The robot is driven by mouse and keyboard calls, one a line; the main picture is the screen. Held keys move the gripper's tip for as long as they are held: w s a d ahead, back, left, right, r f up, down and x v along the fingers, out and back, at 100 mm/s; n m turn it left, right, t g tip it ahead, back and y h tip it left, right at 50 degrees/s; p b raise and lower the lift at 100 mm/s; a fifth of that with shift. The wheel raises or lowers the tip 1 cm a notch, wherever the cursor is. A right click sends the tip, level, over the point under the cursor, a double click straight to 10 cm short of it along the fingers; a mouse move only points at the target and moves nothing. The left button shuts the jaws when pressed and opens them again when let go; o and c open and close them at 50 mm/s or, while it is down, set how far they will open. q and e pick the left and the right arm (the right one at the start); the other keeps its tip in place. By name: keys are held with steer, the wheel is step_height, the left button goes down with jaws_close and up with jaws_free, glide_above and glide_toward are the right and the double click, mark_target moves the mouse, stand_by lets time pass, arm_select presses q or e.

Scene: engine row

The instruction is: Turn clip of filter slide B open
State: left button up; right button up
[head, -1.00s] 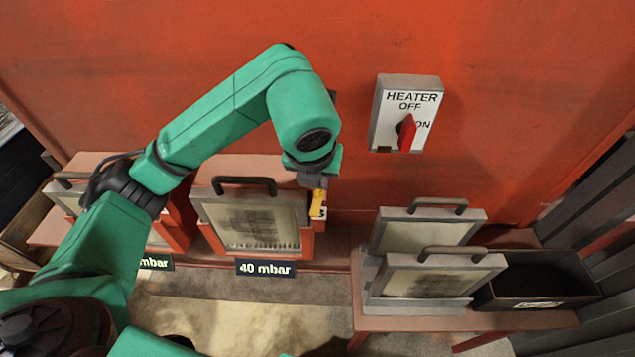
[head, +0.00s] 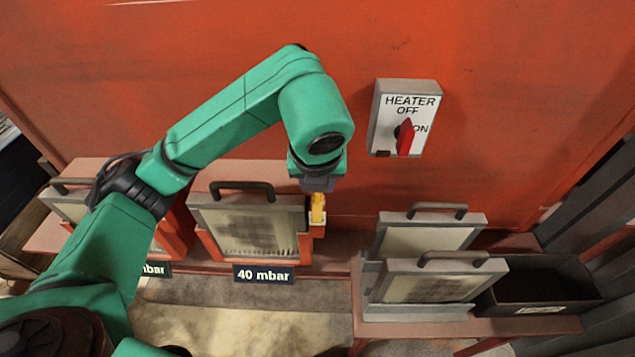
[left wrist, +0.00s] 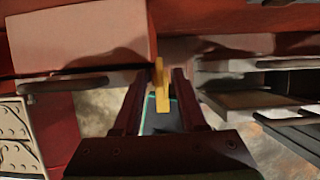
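The filter slide above the "40 mbar" label (head: 264,273) has a grey frame (head: 213,229), a grimy mesh panel and a black handle (head: 242,188). Its yellow clip (head: 318,212) stands upright at the right edge, in front of a small pale plate whose letter is covered. My left gripper (head: 318,190) is right above the clip, pointing down. In the left wrist view the clip (left wrist: 162,85) stands between the two spread fingers (left wrist: 160,100), with a gap visible on both sides. My right gripper is not in view.
A second slide unit (head: 70,205) stands to the left, partly behind my left arm. Two more framed filters (head: 445,262) stand on the red bench at the right, beside a black bin (head: 545,290). The heater switch (head: 405,118) is on the red wall.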

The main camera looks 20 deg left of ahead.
arm_select(q)
steer(key=shift+s+r, duration=0.15)
steer(key=shift+r, duration=0.35)
steer(key=p+v, duration=0.1)
steer(key=v, duration=1.2)
steer(key=shift+s+r+p, duration=0.15)
steer(key=shift+r+p, duration=0.05)
steer(key=shift+p, duration=0.15)
